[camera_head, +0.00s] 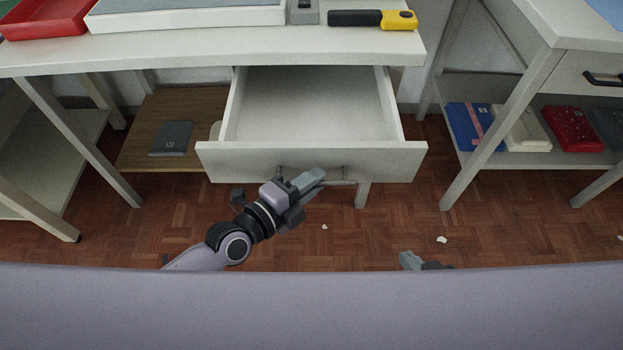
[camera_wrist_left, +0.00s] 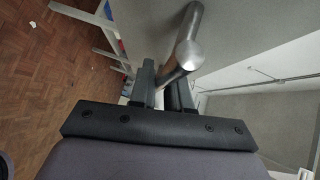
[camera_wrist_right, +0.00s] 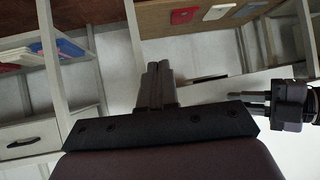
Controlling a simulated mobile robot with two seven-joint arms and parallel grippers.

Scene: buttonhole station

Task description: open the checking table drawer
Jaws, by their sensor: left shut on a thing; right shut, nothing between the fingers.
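The checking table drawer (camera_head: 312,105) is pulled well out from under the white table (camera_head: 230,50). It looks empty inside. Its front panel (camera_head: 390,160) carries a grey metal bar handle (camera_head: 335,182). My left gripper (camera_head: 315,181) is at the handle, and in the left wrist view its fingers are shut on the handle bar (camera_wrist_left: 186,50). My right gripper (camera_head: 408,258) is low in front of the drawer, mostly hidden behind my own body. In the right wrist view its fingers (camera_wrist_right: 159,68) are together with nothing between them.
A red tray (camera_head: 45,18) and a yellow-and-black tool (camera_head: 375,19) lie on the tabletop. A dark notebook (camera_head: 171,138) lies on a low wooden shelf. Small white scraps lie on the floor.

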